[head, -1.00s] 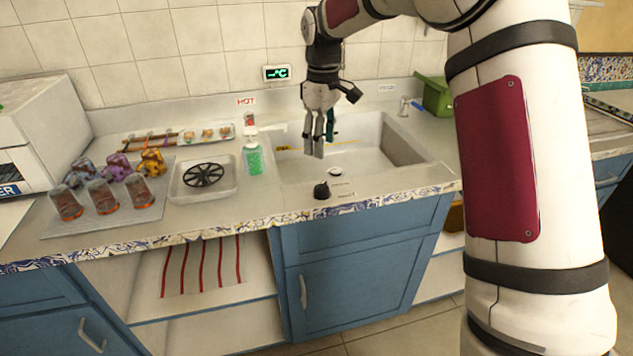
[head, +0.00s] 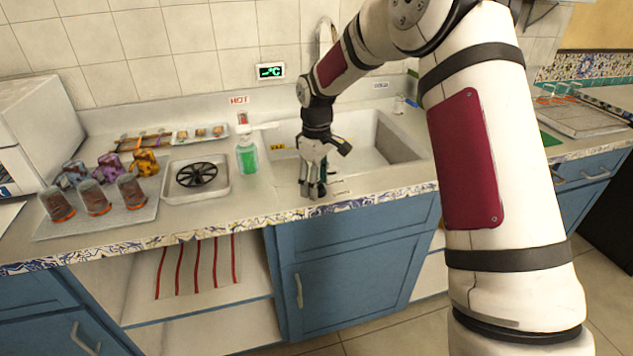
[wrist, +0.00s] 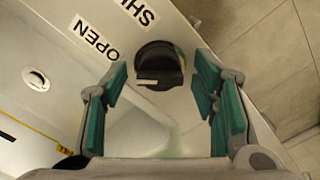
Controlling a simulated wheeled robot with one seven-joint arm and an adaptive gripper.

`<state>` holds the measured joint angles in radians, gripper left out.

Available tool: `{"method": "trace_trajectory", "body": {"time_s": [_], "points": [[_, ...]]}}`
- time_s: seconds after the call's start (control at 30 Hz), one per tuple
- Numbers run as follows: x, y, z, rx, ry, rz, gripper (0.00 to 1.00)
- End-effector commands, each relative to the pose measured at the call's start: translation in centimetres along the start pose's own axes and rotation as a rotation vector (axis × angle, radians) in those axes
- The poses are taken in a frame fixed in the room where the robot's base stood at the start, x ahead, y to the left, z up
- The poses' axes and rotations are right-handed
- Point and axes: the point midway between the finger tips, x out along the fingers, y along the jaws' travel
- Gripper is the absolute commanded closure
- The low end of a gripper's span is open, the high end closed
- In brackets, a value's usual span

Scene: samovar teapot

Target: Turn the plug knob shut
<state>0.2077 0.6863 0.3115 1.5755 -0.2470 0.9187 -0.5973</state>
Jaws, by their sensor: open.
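The plug knob (wrist: 160,64) is black and round with a raised grip bar and a short pale mark on its left side in the wrist view. It sits on the counter's front strip. An OPEN label (wrist: 92,40) and a partly cut-off label (wrist: 138,10) reading "SH…" lie to its upper left. My gripper (wrist: 160,82) is open, with one teal-padded finger on each side of the knob. In the head view my gripper (head: 313,193) points down at the counter's front edge and hides the knob.
The sink (head: 385,145) lies behind my gripper, its drain (wrist: 36,79) showing in the wrist view. A green soap bottle (head: 247,155) stands to the left, beside a tray (head: 165,190) with a black wheel-like part. Glasses (head: 95,198) stand farther left.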

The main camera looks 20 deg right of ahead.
Motion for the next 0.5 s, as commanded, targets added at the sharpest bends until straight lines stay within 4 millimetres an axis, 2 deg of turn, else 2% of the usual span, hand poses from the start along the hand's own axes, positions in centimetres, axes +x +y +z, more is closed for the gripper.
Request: {"method": "trace_trajectory", "body": {"time_s": [0.13, 0.33, 0.37, 0.5], "points": [[-0.02, 0.0, 0.0, 0.0, 0.0, 0.0, 0.46], [-0.03, 0.0, 0.0, 0.0, 0.0, 0.0, 0.92], [-0.04, 0.0, 0.0, 0.0, 0.0, 0.0, 0.95], [-0.04, 0.0, 0.0, 0.002, 0.0, 0.0, 0.95]]}}
